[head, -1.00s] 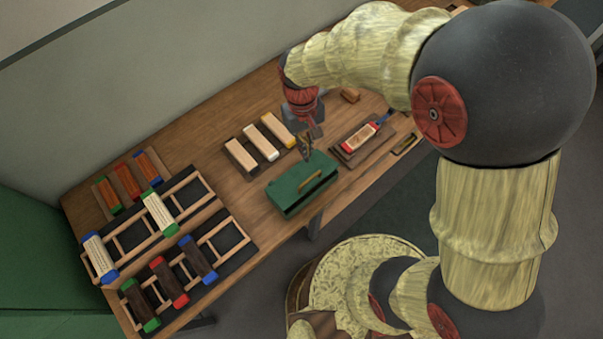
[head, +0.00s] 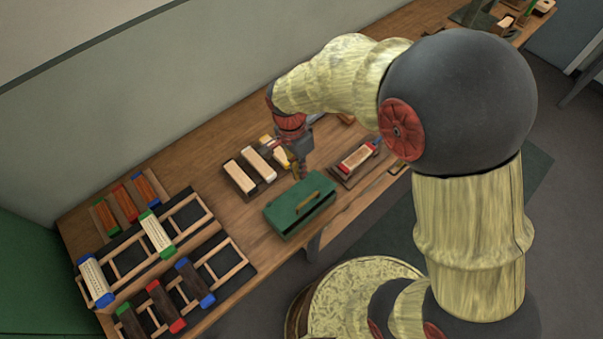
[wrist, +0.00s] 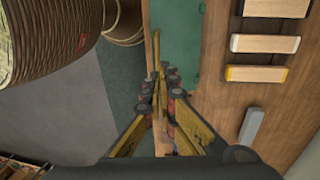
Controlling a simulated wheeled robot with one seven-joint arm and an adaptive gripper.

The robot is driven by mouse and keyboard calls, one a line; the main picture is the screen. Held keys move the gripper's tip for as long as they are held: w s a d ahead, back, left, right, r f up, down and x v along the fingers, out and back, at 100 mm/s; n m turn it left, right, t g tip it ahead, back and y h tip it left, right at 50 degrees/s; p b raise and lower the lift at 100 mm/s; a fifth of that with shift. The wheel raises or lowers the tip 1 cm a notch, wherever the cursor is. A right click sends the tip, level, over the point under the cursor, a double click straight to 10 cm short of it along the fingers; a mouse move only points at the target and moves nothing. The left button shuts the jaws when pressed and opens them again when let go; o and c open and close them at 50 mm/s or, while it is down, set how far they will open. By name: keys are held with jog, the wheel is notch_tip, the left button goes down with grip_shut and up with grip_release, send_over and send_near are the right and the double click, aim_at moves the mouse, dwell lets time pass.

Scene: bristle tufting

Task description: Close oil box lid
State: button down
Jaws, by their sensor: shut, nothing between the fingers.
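The green oil box (head: 285,222) sits near the table's front edge in the head view. The fingers hide part of the box there.
Wooden brush blocks (head: 240,178) lie left of the gripper. A red-ended block (head: 357,157) rests on a dark tray to the right. Racks with coloured-end blocks (head: 157,232) fill the table's left. Bare wood shows between the racks and the box.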

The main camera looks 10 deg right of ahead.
send_over(311, 208)
jog(key=w+a, duration=0.2)
jog(key=f, duration=1.1)
jog(key=shift+w+d+b, duration=0.15)
jog(key=shift+w+b, duration=0.05)
jog(key=shift+b, duration=0.2)
jog(key=shift+f, duration=0.25)
jog(key=shift+f+t+b, duration=0.3)
jog(key=shift+f+b, duration=0.1)
jog(key=shift+b, duration=0.1)
jog(key=shift+t+y, duration=0.3)
jog(key=shift+y, duration=0.1)
jog(key=f, duration=0.1)
jog(key=s+d+f+b, duration=0.1)
jog(key=s+f+b, duration=0.1)
jog(key=shift+s+d+f, duration=0.15)
jog(key=shift+s+d, duration=0.1)
jog(key=shift+d, duration=0.15)
jog(key=shift+s+d, duration=0.1)
jog(key=shift+s, duration=0.05)
jog(key=shift+r, duration=0.2)
